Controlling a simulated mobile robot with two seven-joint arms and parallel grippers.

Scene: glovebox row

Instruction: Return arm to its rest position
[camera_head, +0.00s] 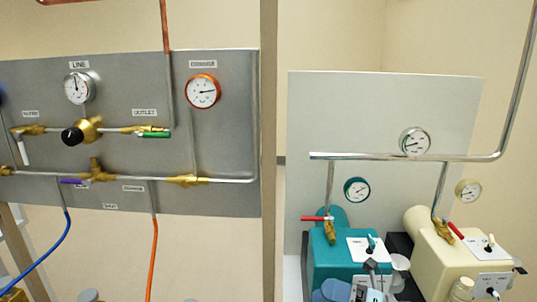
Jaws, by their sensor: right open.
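My right gripper (375,278) shows small at the bottom edge, in front of the teal pump unit (327,252). It is open, and I see nothing held between its fingers. Part of it is cut off by the frame's lower edge. My left gripper is not in view.
A grey panel (225,130) with gauges, brass valves and pipes stands at left. A brown post (269,150) divides the view. At right are a white board (380,105), a steel pipe (470,157) and a cream pump unit (445,262) with a red-handled valve (455,230).

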